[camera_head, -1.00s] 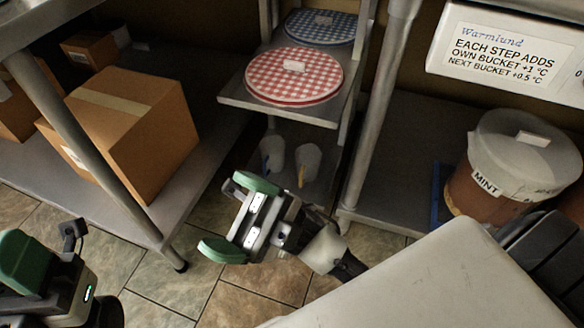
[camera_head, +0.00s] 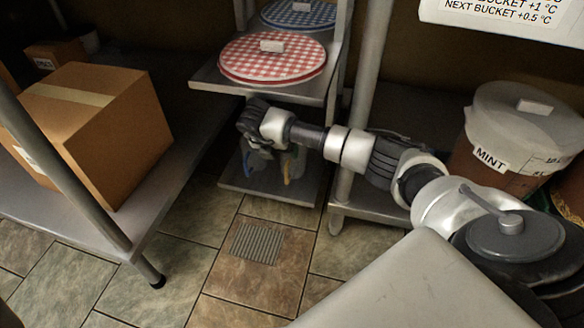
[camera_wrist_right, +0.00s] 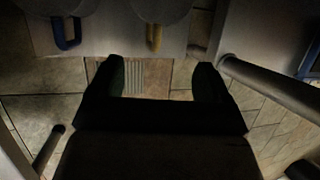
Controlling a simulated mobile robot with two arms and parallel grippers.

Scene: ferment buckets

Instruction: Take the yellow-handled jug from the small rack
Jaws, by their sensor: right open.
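The yellow-handled jug (camera_head: 287,170) stands on the lower shelf of the small rack (camera_head: 262,190), partly hidden behind my right arm. In the right wrist view its yellow handle (camera_wrist_right: 154,38) and part of its pale body show at the top. A blue-handled jug (camera_wrist_right: 68,34) stands to its left; its blue handle (camera_head: 248,160) also shows in the head view. My right gripper (camera_wrist_right: 161,80) is open and empty, with the yellow handle beyond the gap between its fingers, not touching. In the head view my right arm hides the fingers. My left gripper is out of view.
Red-checked (camera_head: 273,58) and blue-checked (camera_head: 300,14) round lids lie on the shelves above. A cardboard box (camera_head: 95,130) sits on the left shelf. A bucket labelled MINT (camera_head: 515,125) stands at right. A floor drain (camera_head: 258,243) lies in front of the rack.

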